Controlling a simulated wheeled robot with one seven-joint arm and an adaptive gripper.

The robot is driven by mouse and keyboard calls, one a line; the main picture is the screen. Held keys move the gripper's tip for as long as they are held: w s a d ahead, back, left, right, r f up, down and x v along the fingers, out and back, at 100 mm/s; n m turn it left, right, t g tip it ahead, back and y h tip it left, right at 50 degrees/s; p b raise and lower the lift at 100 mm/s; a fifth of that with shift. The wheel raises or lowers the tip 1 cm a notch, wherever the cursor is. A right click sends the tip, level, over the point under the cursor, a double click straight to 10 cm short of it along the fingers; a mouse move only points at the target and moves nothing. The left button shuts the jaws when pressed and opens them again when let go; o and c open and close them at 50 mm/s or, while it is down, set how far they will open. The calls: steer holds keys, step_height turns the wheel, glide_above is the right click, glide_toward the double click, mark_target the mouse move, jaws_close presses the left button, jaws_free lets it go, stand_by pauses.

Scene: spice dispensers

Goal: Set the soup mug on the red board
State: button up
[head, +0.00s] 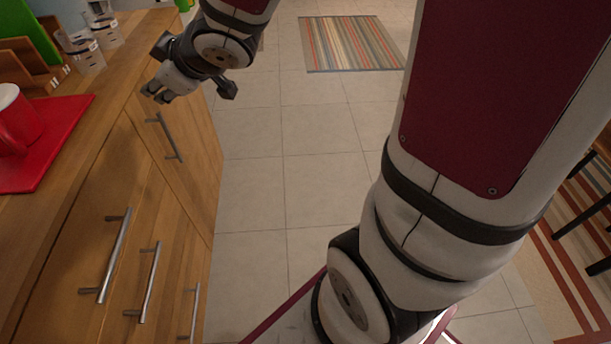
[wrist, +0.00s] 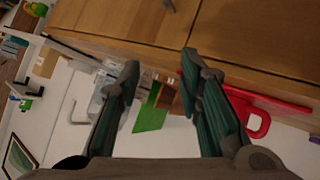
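The red soup mug (head: 20,122), with a pale inside, stands upright on the red board (head: 58,140) at the left edge of the head view, partly cut off by the frame. In the wrist view the mug's red handle (wrist: 259,126) and the edge of the red board (wrist: 268,100) show at the right, beyond one finger. My gripper (head: 157,93) is near the front edge of the counter, to the right of the mug and apart from it. In the wrist view my gripper (wrist: 160,66) has its fingers spread with nothing between them.
The wooden counter (head: 103,97) has drawers and doors with metal handles (head: 115,255) below. Clear spice jars (head: 87,52), a wooden holder (head: 28,62) and a green panel (head: 28,22) stand at the back left. The tiled floor (head: 310,170) is open, with a striped rug (head: 350,43) beyond.

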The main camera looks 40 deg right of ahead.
steer(key=s+d+r+m+g+h, duration=0.2)
steer(key=s+d+m+g+h, duration=0.45)
steer(key=s, duration=0.75)
steer(key=s+a+g+y, duration=0.1)
steer(key=s+g+y, duration=0.1)
steer(key=s, duration=0.9)
steer(key=s+a+m+g+y, duration=0.1)
steer(key=s+a+g, duration=0.1)
steer(key=s, duration=0.9)
steer(key=shift+a+f+y, duration=0.15)
steer(key=shift+f+y, duration=0.2)
step_height(320, 180, up, 26)
steer(key=t+p, duration=0.4)
steer(key=p, duration=2)
steer(key=shift+d, duration=0.2)
